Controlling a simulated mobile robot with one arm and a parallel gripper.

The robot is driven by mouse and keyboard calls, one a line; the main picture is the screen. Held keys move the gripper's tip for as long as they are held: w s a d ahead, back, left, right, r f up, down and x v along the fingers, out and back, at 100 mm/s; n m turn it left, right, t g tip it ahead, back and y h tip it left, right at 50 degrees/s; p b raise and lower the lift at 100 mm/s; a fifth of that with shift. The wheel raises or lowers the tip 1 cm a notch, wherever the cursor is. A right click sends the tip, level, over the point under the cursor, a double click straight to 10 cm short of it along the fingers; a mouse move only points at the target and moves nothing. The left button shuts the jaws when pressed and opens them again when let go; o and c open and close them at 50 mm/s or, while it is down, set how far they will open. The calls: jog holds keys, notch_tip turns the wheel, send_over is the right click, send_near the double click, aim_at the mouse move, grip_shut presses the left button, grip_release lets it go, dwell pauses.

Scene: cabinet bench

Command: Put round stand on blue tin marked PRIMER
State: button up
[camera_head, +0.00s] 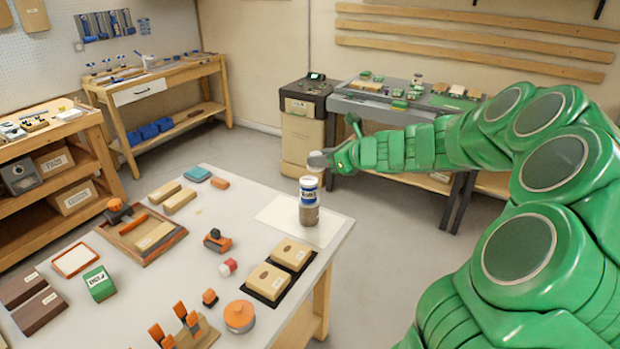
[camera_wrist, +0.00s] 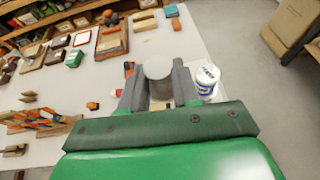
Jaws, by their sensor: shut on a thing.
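My gripper (camera_head: 328,159) is shut on a grey round piece, which looks like the round stand (camera_head: 316,160). In the wrist view the stand (camera_wrist: 158,72) sits between the two fingers of my gripper (camera_wrist: 156,84). The blue and white tin (camera_head: 309,190) stands upright on top of a brownish tin (camera_head: 308,215) on the white table. Its label is too small to read for certain. In the head view the held stand is above and slightly right of the tin, apart from it. The tin (camera_wrist: 207,77) shows just right of the fingers in the wrist view.
The tins stand on a pale sheet (camera_head: 273,213) near the table's right edge. A black tray (camera_head: 265,295) with two tan blocks is in front. An orange round pot (camera_head: 239,316), an orange-edged wooden tray (camera_head: 172,243) and several blocks lie left. Open floor lies beyond the table.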

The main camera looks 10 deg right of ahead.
jog(key=w+f, duration=0.4)
jog(key=w, duration=0.5)
send_over(313, 181)
jog(key=s, duration=0.2)
jog(key=f, duration=0.4)
jog(key=shift+w+a+f, duration=0.1)
jog(key=shift+w+a, duration=0.05)
jog(key=shift+a, duration=0.05)
jog(key=shift+w+d+f, duration=0.1)
jog(key=shift+w+f, duration=0.55)
jog(key=shift+w, duration=0.05)
jog(key=shift+w+f, duration=0.1)
jog(key=shift+f, duration=1.55)
jog(key=shift+f, duration=0.15)
jog(key=o, duration=1)
